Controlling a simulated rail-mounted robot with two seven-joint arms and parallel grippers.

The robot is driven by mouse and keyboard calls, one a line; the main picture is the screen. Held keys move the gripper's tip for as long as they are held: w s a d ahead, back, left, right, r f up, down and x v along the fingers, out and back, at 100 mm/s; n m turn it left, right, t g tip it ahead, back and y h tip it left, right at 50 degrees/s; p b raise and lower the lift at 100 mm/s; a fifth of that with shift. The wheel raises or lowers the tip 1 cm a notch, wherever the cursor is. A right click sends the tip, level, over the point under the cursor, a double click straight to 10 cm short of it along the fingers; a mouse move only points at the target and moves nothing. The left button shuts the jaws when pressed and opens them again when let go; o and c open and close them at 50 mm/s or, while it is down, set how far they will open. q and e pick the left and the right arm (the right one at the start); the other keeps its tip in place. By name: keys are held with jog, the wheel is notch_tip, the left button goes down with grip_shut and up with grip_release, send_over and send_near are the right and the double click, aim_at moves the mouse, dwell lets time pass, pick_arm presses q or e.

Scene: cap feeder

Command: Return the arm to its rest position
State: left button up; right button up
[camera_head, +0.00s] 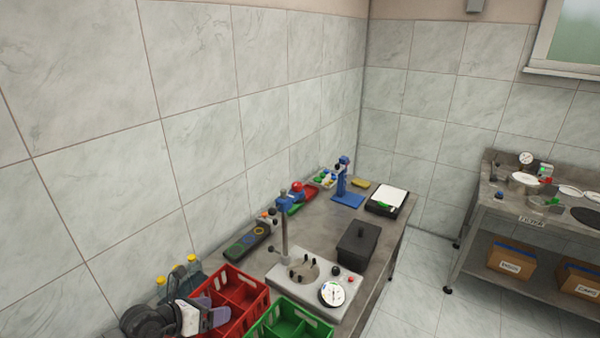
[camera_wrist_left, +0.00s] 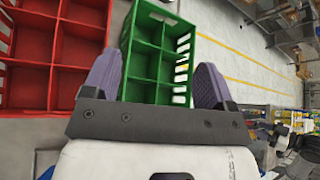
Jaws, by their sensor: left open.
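My left gripper (camera_head: 214,317) is at the lower left of the head view, beside the red crate. In the left wrist view my left gripper (camera_wrist_left: 157,75) shows its two purple-grey fingers wide apart with nothing between them. Beyond the fingers is the green crate (camera_wrist_left: 188,42), with empty compartments in view. The red crate (camera_wrist_left: 27,63) is to its left. My right gripper is in neither view.
The steel bench holds the red crate (camera_head: 262,298), green crate (camera_head: 292,309), a grey station with a dial (camera_head: 332,293), a dark lidded box (camera_head: 358,245) and a blue stand (camera_head: 345,182). A tiled wall (camera_head: 200,150) runs along the left. A second bench (camera_head: 500,215) stands at right.

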pick_arm(q)
notch_tip(320, 180, up, 27)
jog(key=s+a+n+t+y, duration=0.1)
jog(key=a+n+t+y, duration=0.1)
jog(key=n+t+y, duration=1.65)
jog(key=s+d+f+n+g+h, duration=0.1)
jog(key=s+f+n+g+h, duration=0.4)
jog(key=s+f+n+g, duration=1.05)
jog(key=s+d+f+n+g+h, duration=0.1)
jog(key=s+f+n+g+h, duration=0.55)
jog(key=s+f, duration=1.85)
notch_tip(320, 180, up, 22)
jog(key=m+g+y+p, duration=0.1)
jog(key=m+p, duration=0.1)
jog(key=p, duration=2)
jog(key=shift+y, duration=0.4)
jog(key=shift+d+r, duration=0.1)
